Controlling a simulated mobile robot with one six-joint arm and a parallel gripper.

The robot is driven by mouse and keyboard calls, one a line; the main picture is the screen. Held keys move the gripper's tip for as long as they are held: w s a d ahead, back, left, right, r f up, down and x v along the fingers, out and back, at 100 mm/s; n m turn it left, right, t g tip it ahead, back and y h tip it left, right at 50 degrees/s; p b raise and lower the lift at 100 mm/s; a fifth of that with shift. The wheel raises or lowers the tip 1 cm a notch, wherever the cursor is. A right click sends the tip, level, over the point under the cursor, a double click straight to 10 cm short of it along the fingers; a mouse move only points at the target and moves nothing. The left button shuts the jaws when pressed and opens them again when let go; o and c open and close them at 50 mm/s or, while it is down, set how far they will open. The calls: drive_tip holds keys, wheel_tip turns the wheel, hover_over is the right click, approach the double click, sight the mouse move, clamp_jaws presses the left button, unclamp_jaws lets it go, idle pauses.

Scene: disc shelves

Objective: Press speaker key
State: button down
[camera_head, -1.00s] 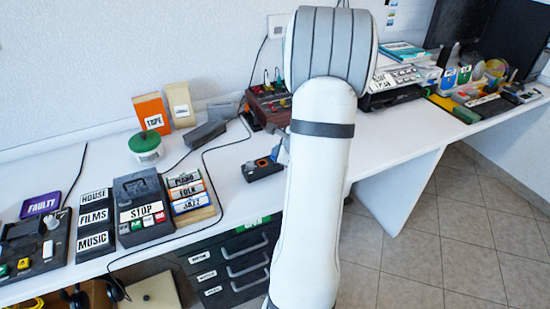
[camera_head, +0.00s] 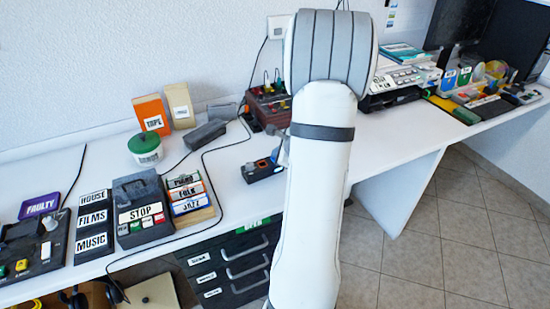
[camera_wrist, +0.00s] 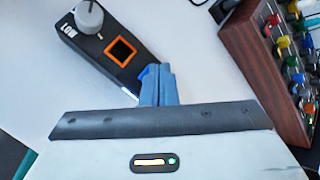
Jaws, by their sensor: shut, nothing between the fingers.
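A small black box (camera_wrist: 115,48) labelled LOW lies on the white desk, with a grey knob (camera_wrist: 89,17) and an orange-framed dark square (camera_wrist: 121,50). It also shows in the head view (camera_head: 262,169), just left of my arm. No key marked speaker can be read, so I cannot tell which part is the speaker key. In the wrist view my gripper (camera_wrist: 157,70) is shut and empty, its blue-grey fingers over the box's near end, beside the orange frame. The fingers hide part of that end. Whether they touch it I cannot tell.
A wood-sided mixer (camera_wrist: 277,65) with coloured knobs stands close on the right in the wrist view. A STOP player (camera_head: 140,207), labelled cassettes (camera_head: 188,193) and a green-lidded tub (camera_head: 145,147) stand left. Cables cross the desk. Bare desk lies around the box.

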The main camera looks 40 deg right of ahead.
drive_tip(key=shift+r+p, duration=0.3)
drive_tip(key=shift+r, duration=0.35)
wheel_tip(320, 180, up, 6)
drive_tip(key=p, duration=0.4)
drive_tip(key=shift+p, duration=0.3)
